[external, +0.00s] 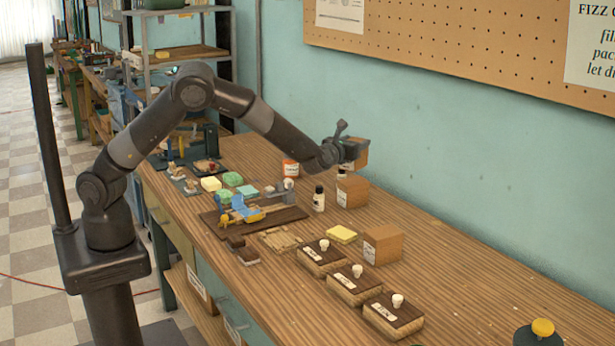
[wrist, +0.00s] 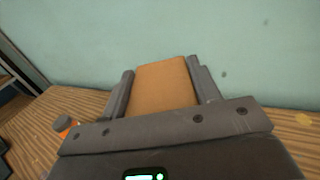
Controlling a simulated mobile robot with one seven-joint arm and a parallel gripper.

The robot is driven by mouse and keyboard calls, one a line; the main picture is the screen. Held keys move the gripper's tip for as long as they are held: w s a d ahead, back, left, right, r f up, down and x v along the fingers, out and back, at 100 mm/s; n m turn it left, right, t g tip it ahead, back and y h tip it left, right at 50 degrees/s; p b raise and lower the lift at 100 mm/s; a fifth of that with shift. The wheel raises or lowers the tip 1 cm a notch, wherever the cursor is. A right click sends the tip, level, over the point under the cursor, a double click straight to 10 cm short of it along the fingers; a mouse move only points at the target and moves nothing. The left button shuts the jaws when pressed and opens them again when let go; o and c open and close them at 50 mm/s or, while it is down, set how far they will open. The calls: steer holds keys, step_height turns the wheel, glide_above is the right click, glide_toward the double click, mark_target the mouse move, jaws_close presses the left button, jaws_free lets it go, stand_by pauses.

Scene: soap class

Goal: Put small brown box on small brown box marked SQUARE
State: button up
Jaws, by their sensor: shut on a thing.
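My gripper (external: 350,153) is shut on a small brown box (external: 361,155), held in the air above the workbench. In the wrist view the held box (wrist: 165,86) sits between the two dark fingers. A second small brown box (external: 353,192) with a pale label stands on the bench under the held box, with a gap between them. A third brown box (external: 384,244), also with a pale label, stands nearer on the bench to the right. The writing on the labels is too small to read, so I cannot tell which is marked SQUARE.
The teal wall (external: 430,150) is behind. The bench's right side is mostly clear.

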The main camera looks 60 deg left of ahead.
steer(key=shift+w+a+f, duration=0.75)
steer(key=shift+w+a, duration=0.05)
steer(key=shift+a, duration=0.05)
steer(key=shift+f, duration=1.9)
steer(key=shift+f, duration=0.15)
steer(key=o, duration=1.1)
steer(key=shift+c, duration=0.2)
